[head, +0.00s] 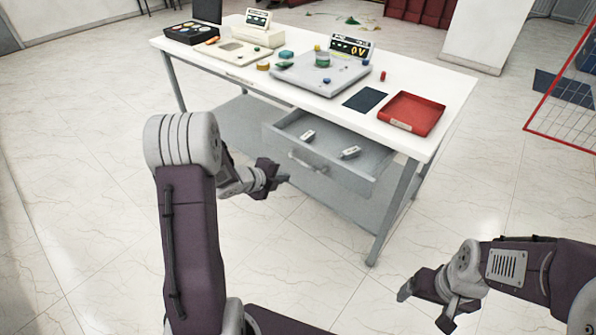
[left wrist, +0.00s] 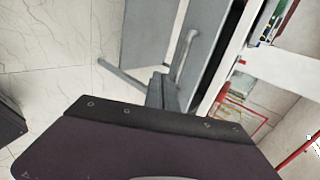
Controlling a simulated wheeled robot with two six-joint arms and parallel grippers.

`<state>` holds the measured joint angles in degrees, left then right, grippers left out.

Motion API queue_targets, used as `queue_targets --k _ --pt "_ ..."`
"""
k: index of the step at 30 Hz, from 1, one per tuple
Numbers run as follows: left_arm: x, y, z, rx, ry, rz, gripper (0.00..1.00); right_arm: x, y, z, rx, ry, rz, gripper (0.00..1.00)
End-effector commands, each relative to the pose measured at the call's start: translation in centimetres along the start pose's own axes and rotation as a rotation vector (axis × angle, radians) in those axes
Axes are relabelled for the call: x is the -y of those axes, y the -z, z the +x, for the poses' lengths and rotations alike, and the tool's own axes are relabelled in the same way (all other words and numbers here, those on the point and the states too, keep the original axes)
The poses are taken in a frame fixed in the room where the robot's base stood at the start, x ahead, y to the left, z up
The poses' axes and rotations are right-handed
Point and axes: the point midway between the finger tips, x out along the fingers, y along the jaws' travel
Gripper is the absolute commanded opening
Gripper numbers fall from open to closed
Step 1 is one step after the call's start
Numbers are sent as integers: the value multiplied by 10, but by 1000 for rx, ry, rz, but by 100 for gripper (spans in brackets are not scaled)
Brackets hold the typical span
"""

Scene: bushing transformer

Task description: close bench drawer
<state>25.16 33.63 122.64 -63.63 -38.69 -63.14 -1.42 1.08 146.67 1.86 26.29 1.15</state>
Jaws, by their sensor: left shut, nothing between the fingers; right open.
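The grey bench drawer (head: 328,167) stands pulled out under the white bench top (head: 245,73) in the head view. Two small pale items lie inside it. Its bar handle (head: 306,163) is on the front face. My left gripper (head: 283,179) is shut and empty, just left of the drawer front near the handle; I cannot tell whether it touches. In the left wrist view the drawer front (left wrist: 190,35) and handle (left wrist: 184,52) show close beyond my gripper (left wrist: 158,90). My right gripper (head: 405,293) is open and empty, low at the right, away from the bench.
A red tray (head: 412,113), a dark blue mat (head: 365,100) and a grey device (head: 320,75) with small coloured parts lie on the bench top. A lower shelf (head: 245,122) and bench legs (head: 396,208) are below. A red-framed mesh (head: 570,100) stands right. The floor before the bench is clear.

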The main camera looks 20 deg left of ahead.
Motion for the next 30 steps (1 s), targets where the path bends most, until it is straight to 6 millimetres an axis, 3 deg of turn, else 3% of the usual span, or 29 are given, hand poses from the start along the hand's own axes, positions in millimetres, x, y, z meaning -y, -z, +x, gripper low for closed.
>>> queue_targets --k 6,12,30 --pt "-1 1 49 -3 -1 2 0 0 -1 8 0 0 0 85" --pt "24 1 67 -1 1 2 0 0 0 -2 0 0 0 85" --pt "32 0 76 0 0 0 0 0 0 -4 0 0 0 85"
